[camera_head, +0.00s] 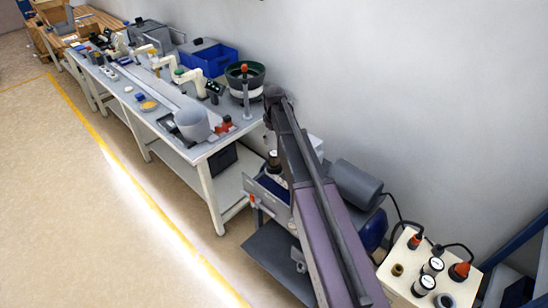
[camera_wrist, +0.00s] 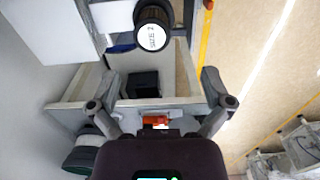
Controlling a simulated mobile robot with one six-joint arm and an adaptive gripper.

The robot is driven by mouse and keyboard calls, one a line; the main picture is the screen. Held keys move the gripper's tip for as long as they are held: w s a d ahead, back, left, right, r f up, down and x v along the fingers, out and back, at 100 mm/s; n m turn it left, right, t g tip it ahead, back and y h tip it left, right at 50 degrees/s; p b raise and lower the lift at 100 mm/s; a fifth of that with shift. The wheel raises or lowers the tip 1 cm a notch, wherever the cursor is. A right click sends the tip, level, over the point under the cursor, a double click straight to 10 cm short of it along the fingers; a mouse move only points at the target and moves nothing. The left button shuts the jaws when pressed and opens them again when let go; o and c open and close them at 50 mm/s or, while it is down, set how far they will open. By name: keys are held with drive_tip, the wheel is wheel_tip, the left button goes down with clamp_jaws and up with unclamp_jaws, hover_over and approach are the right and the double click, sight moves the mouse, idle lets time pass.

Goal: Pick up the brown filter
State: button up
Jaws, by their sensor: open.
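A small brown round piece, likely the brown filter (camera_head: 397,269), stands at the left of the white box top in the head view. It is not recognisable in the wrist view. My gripper (camera_wrist: 158,82) is open and empty, its two fingers spread wide in the wrist view. In the head view my arm hides the gripper, and the arm's far end is well away from the brown piece, up and to the left.
The white box (camera_head: 402,285) also holds black cylinders with white labels (camera_head: 433,265) and orange connectors (camera_head: 459,270) with cables. A black cylinder labelled "SIZE 2" (camera_wrist: 152,28) stands ahead of my fingers. A workbench with a green bowl feeder (camera_head: 245,76) runs along the wall.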

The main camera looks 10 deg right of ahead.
sight(274, 153)
drive_tip(key=shift+w+r, duration=0.2)
drive_tip(key=shift+w, duration=0.4)
drive_tip(key=shift+f, duration=0.15)
wheel_tip(274, 153, down, 8)
drive_tip(key=b, duration=0.8)
drive_tip(key=shift+f+b, duration=0.2)
drive_tip(key=shift+b, duration=0.1)
drive_tip(key=shift+f, duration=0.1)
drive_tip(key=f+b, duration=0.3)
drive_tip(key=shift+w+d+f, duration=0.15)
drive_tip(key=shift+d, duration=0.1)
drive_tip(key=shift+f+b, duration=0.85)
drive_tip(key=shift+b, duration=0.25)
